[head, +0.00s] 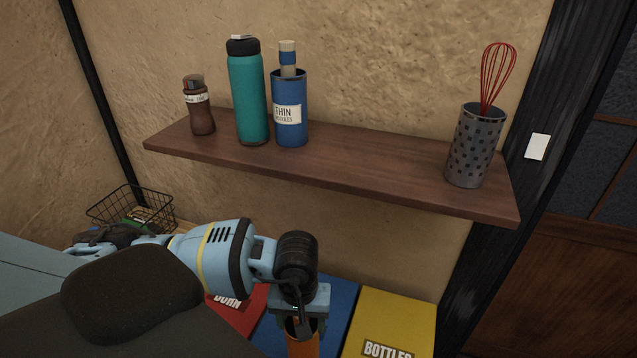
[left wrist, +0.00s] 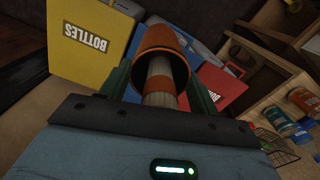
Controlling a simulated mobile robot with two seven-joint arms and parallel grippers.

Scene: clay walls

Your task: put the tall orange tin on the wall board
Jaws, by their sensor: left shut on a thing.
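The orange tin (head: 303,345) is low in the head view, cut by the bottom edge. My left gripper (head: 301,318) is shut on it. In the left wrist view the tin (left wrist: 153,40) sits between the two fingers of my left gripper (left wrist: 163,82). A pale stick with an orange band (left wrist: 160,85) shows at its open mouth. The wall board (head: 375,166) is a dark wooden shelf on the clay wall, above and behind my gripper. My right gripper is not in view.
A brown jar (head: 199,110), teal bottle (head: 248,95) and blue tin (head: 290,110) stand on the board's left part. A perforated metal holder with a red whisk (head: 474,145) stands near its right end. The board between is bare. Red, blue and yellow bins (head: 390,325) lie below.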

